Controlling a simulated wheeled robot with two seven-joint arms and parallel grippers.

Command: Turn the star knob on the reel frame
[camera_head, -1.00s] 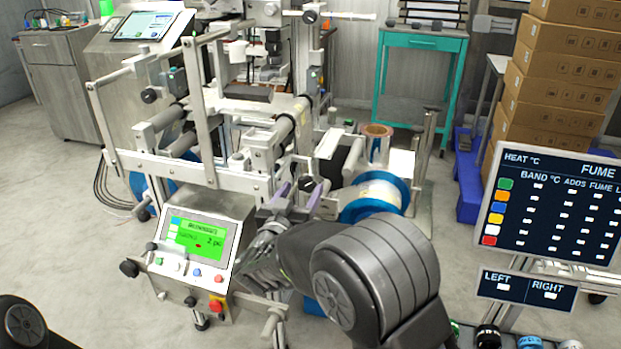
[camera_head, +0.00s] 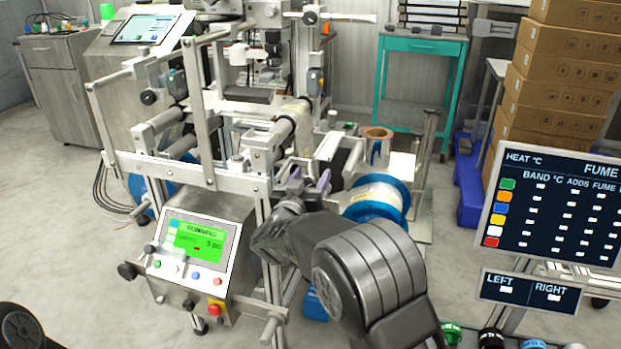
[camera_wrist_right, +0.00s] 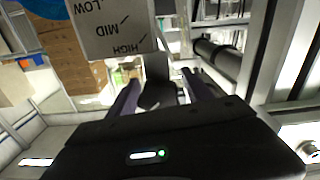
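The reel frame (camera_head: 185,172) is a pale metal stand with rods and rollers in the head view. My right gripper (camera_head: 308,182) is at its right front post, its purple fingers pointing up and away. In the right wrist view, the dark star knob (camera_wrist_right: 158,88) is between the two fingers of my right gripper (camera_wrist_right: 162,84), close to both; exact contact is hard to see. The knob is mostly hidden in the head view. My left gripper is out of view.
Blue-flanged reels (camera_head: 378,199) sit just right of my right gripper. A plate marked LOW, MID, HIGH (camera_wrist_right: 112,32) appears upside down in the wrist view. A heat sign (camera_head: 555,205), stacked boxes (camera_head: 560,75) and a teal table (camera_head: 422,42) stand right and behind.

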